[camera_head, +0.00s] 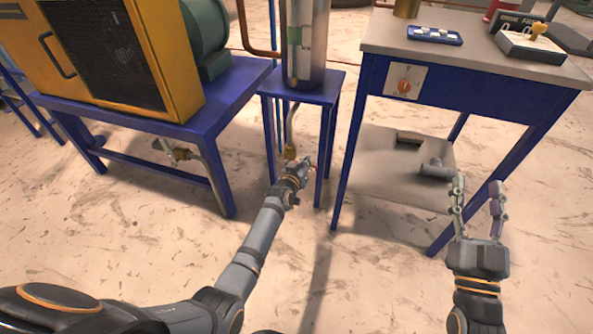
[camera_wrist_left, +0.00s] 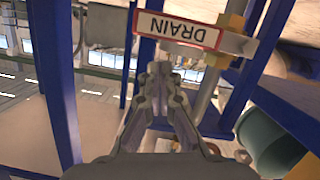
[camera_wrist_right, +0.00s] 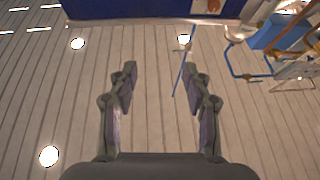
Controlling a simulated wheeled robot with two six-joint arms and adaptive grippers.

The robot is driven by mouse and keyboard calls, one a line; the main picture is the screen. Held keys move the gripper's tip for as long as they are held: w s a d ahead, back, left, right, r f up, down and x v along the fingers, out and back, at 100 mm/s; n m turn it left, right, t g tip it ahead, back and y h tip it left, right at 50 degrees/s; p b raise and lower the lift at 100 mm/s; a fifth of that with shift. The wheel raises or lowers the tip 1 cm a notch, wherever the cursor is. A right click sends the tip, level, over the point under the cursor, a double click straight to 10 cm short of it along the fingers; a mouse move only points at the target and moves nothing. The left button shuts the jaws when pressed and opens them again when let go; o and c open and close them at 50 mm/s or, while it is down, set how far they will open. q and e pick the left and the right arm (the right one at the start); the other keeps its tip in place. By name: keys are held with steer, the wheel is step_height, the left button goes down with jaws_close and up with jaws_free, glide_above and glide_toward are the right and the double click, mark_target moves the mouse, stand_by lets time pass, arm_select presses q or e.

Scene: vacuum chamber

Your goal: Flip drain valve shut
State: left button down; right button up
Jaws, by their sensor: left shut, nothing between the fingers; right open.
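The brass drain valve (camera_head: 290,152) hangs on a pipe below the metal cylinder, inside the small blue stand. My left gripper (camera_head: 304,166) is shut and empty right beside the valve, hiding part of it. In the left wrist view a red-edged DRAIN label (camera_wrist_left: 183,30) appears upside down just beyond the fingertips (camera_wrist_left: 161,70), with brass fitting (camera_wrist_left: 232,38) to its right. I cannot tell whether the fingers touch the valve, nor the handle's position. My right gripper (camera_head: 477,190) is open and empty, in front of the workbench; it also shows in the right wrist view (camera_wrist_right: 160,72).
The metal cylinder (camera_head: 306,40) stands on the blue stand (camera_head: 336,82), whose legs flank the left gripper. A yellow machine (camera_head: 110,50) on a blue frame is to the left. A workbench (camera_head: 385,35) with a control box (camera_head: 530,47) is to the right. The front floor is clear.

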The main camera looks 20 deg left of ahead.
step_height(320, 180, down, 21)
steer(key=s+g+p, duration=0.2)
steer(key=s+g, duration=0.1)
steer(key=g, duration=0.7)
arm_select(q)
steer(key=d+r+p+v, duration=0.1)
steer(key=r+p+v, duration=0.1)
steer(key=v, duration=0.8)
steer(key=shift+a+p, duration=0.2)
steer(key=shift+p, duration=0.5)
arm_select(e)
steer(key=s+a+f+g, duration=0.1)
steer(key=s+f+g, duration=0.7)
steer(key=s+f, duration=0.3)
steer(key=shift+s+m+g, duration=0.3)
steer(key=shift+s, duration=0.9)
arm_select(q)
steer(key=shift+f, duration=0.1)
arm_select(e)
steer(key=shift+a+f, duration=0.1)
